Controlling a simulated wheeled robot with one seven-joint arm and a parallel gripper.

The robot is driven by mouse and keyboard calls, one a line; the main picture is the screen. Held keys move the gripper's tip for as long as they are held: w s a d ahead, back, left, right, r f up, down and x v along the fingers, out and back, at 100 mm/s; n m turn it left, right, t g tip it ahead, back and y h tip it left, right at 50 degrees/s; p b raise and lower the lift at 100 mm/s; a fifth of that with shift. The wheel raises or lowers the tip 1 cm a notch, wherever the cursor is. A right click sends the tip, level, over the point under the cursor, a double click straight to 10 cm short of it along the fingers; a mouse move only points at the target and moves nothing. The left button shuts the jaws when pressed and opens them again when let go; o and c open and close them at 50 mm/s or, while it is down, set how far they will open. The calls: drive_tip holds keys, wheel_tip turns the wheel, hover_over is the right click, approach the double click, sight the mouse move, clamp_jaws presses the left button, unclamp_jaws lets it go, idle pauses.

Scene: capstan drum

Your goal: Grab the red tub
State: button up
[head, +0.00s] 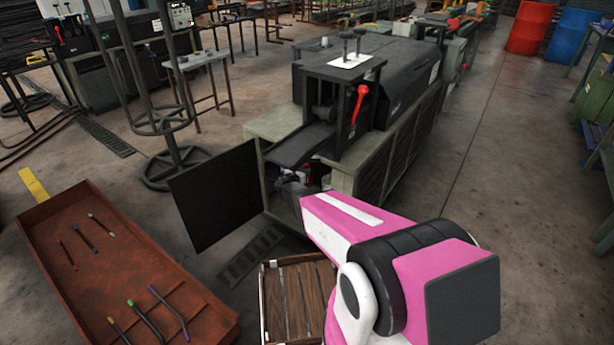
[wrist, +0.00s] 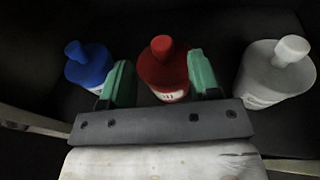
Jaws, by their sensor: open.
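The red tub (wrist: 162,66), with a red knob-like cap and a pale label, stands in the middle of the wrist view on a dark surface. My gripper (wrist: 160,80) is open, with one green finger at each side of the red tub. The right finger looks close to the tub's side, and a gap shows at the left finger. I cannot tell whether either touches. In the head view my pink and white arm reaches toward the open cabinet of the grey machine (head: 400,125); the tub cannot be made out clearly there.
A blue tub (wrist: 88,66) stands left of the red one and a white tub (wrist: 275,75) stands right, close to the fingers. In the head view, an open black door (head: 215,195), a wooden crate (head: 300,300) and a rust-red tray (head: 110,270) lie around the cabinet.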

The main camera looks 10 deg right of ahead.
sight(306, 166)
drive_tip(key=x, duration=0.5)
drive_tip(key=shift+d+r, duration=0.1)
clamp_jaws()
